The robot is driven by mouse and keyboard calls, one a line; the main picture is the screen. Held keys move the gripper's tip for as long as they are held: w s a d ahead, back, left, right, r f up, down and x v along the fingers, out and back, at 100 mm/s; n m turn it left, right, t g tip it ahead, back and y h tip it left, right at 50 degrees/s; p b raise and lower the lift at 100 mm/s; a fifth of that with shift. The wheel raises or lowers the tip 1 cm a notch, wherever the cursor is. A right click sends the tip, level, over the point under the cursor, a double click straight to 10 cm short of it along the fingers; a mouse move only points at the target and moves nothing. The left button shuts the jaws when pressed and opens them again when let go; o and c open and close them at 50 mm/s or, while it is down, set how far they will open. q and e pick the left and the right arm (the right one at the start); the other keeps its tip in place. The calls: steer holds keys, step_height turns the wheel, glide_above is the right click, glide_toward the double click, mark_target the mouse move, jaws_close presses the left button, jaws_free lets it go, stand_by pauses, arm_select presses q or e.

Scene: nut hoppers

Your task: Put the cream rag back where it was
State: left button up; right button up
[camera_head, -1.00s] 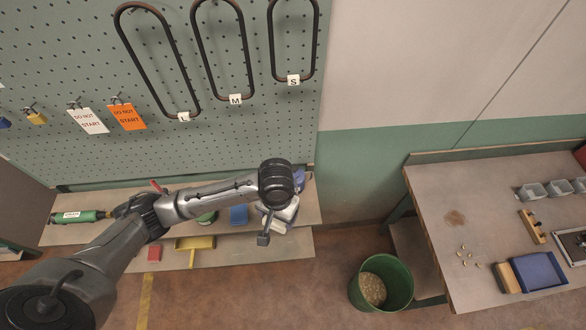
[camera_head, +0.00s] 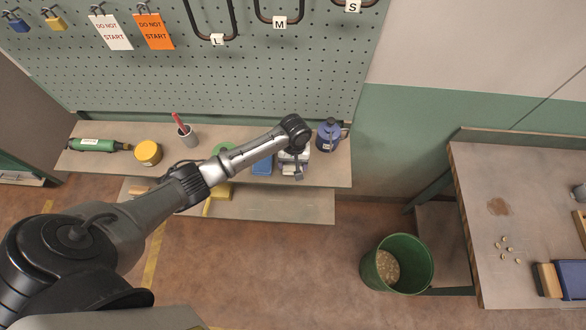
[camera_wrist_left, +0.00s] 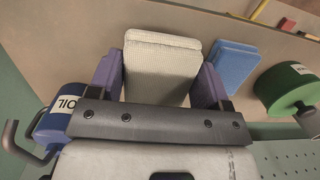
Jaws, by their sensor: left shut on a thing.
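The cream rag (camera_wrist_left: 160,65), a pale ribbed folded block, sits between the purple fingers of my left gripper (camera_wrist_left: 160,84) in the left wrist view. The fingers are shut on its two sides. In the head view my left gripper (camera_head: 296,164) is over the right part of the workbench top (camera_head: 335,172), and the arm partly hides the rag. I cannot tell whether the rag touches the bench. A blue folded rag (camera_head: 262,166) lies just left of it; it also shows in the left wrist view (camera_wrist_left: 236,65). My right gripper is out of view.
A blue oil can (camera_head: 328,135) stands close to the gripper's right. A green can (camera_wrist_left: 285,88) is beyond the blue rag. A green bin (camera_head: 405,250) is on the floor.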

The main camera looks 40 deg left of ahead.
mark_target(293, 169)
arm_select(q)
steer(key=shift+f, duration=2.25)
steer(key=shift+f, duration=0.15)
steer(key=o, duration=1.2)
